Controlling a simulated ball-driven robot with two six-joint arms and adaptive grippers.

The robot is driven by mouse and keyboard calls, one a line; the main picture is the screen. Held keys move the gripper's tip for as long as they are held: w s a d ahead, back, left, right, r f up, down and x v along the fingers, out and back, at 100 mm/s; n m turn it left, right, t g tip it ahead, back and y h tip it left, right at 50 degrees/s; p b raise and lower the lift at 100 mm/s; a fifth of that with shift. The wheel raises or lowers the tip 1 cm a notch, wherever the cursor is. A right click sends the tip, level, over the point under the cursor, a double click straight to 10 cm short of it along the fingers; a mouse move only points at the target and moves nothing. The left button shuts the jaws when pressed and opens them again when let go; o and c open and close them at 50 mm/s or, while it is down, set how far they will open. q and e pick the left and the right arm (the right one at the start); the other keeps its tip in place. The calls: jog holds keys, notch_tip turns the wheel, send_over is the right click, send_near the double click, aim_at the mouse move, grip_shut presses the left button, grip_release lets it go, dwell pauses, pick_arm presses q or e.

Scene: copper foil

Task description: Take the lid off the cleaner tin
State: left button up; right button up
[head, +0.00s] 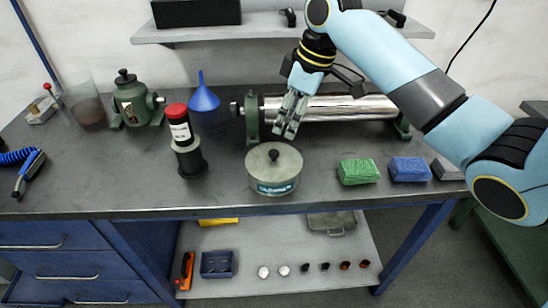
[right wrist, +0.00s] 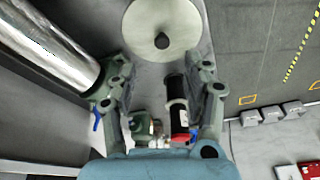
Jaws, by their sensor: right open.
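The cleaner tin (head: 274,181) is a round, low tin with a teal label, standing on the bench near its front edge. Its grey lid (head: 270,161) is on it, with a dark knob (head: 273,154) in the middle. The lid (right wrist: 180,20) and knob (right wrist: 162,41) also show at the top of the right wrist view. My right gripper (head: 284,133) is open and empty, above and behind the tin, apart from the lid. Its two fingers (right wrist: 160,80) are spread in the right wrist view. My left gripper is in neither view.
A shiny metal roller (head: 340,107) lies behind the tin, close to my right gripper. A black bottle with a red cap (head: 180,130) stands left of the tin. Green (head: 358,172) and blue (head: 410,169) blocks lie to the right. A blue funnel (head: 203,95) stands behind.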

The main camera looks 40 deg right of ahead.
send_over(274, 152)
jog(key=s+d, duration=0.1)
jog(key=s, duration=0.1)
jog(key=f, duration=0.4)
jog(key=shift+w+d+f, duration=0.2)
jog(key=shift+f, duration=0.1)
jog(key=x, duration=0.5)
jog(key=shift+w+a+p, duration=0.15)
jog(key=shift+a+p, duration=0.1)
jog(key=shift+p, duration=0.15)
jog(key=shift+c, duration=0.4)
grip_shut()
